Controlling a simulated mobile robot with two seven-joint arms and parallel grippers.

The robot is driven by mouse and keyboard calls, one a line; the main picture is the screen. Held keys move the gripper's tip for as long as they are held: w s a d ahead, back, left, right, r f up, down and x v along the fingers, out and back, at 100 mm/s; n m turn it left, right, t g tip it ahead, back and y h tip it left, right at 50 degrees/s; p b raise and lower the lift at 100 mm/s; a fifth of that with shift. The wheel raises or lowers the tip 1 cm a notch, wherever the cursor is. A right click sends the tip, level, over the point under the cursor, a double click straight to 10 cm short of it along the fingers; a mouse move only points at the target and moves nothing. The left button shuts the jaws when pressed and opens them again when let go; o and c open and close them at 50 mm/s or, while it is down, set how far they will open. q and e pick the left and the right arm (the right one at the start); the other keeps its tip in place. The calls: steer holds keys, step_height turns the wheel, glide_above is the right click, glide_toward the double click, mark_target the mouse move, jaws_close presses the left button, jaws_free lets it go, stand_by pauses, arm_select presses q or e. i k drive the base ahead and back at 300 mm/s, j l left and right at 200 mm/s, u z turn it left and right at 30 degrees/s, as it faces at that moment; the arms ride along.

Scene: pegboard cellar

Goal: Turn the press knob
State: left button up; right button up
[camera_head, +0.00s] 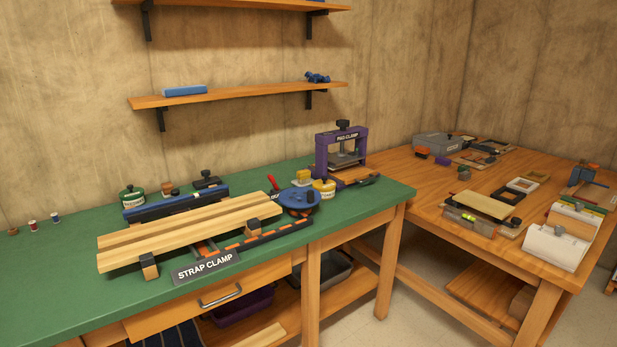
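The purple press (341,149), labelled "PAD CLAMP", stands upright at the back right of the green workbench. A dark press knob (342,125) sits on top of its crossbar. The press has a flat pad area between its two posts. Neither of my grippers shows in the head view, and nothing touches the knob.
The green bench (60,285) holds a strap clamp with striped boards (190,232), a blue round part (299,198) and small jars. A wooden table (420,185) with several tools stands at right. Shelves (240,95) hang on the wall. The bench's left front is clear.

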mark_target(342, 125)
steer(key=i+j+z, duration=0.2)
steer(key=i, duration=0.15)
steer(key=i+j+z, duration=0.2)
steer(key=i, duration=0.15)
steer(key=i+l+z, duration=0.1)
steer(key=l, duration=0.3)
steer(key=i+l+z, duration=0.15)
steer(key=i+l, duration=0.15)
steer(key=i+l+z, duration=0.1)
steer(key=l, duration=0.4)
steer(key=i, duration=0.1)
